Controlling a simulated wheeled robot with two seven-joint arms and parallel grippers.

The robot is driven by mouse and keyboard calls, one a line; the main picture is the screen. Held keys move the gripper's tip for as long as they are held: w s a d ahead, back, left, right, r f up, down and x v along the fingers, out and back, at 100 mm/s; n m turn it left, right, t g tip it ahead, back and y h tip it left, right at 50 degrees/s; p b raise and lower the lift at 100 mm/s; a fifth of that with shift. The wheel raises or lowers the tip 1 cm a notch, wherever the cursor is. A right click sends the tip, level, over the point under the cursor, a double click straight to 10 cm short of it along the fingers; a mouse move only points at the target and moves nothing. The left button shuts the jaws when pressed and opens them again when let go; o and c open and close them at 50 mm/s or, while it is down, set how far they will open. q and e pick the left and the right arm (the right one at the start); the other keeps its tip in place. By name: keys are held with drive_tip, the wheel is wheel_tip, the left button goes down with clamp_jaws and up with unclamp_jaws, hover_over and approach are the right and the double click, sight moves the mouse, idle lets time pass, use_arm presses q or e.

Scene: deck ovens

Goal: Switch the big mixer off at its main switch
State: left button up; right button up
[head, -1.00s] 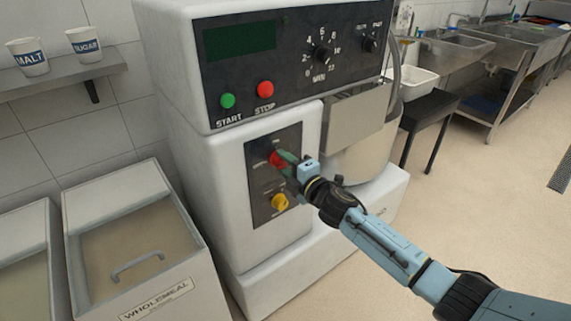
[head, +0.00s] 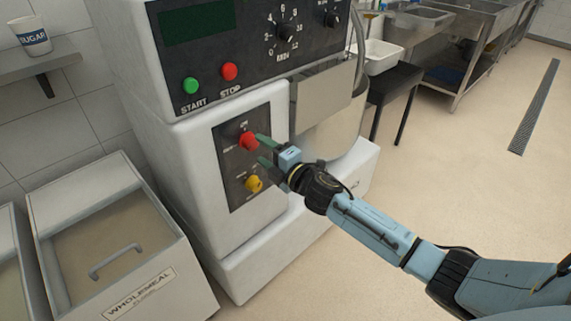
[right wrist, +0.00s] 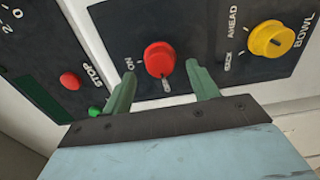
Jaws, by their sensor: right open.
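The mixer's main switch is a red knob (head: 249,141) on a dark plate on the front of the big white mixer (head: 180,150). In the right wrist view the red knob (right wrist: 159,58) shows a pale pointer aimed down, while the ON label is to its left. The label on the pointer's side cannot be read. My right gripper (head: 263,148) is open and empty. One fingertip is beside the knob in the head view and the other is lower right. In the wrist view the fingers (right wrist: 163,88) lie either side of the pointer, apart from the knob. My left gripper is out of view.
A yellow bowl knob (head: 254,184) is just below the red one. A green START button (head: 190,86) and a red STOP button (head: 229,71) are above. A wholemeal bin (head: 160,285) stands at left. The floor at right is clear.

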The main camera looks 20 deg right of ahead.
use_arm(q)
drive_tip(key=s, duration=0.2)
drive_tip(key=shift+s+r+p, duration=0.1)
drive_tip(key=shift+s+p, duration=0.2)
drive_tip(key=shift+p, duration=0.1)
use_arm(e)
drive_tip(key=v, duration=0.9)
drive_tip(key=shift+s, duration=0.25)
drive_tip(key=shift+d, duration=0.1)
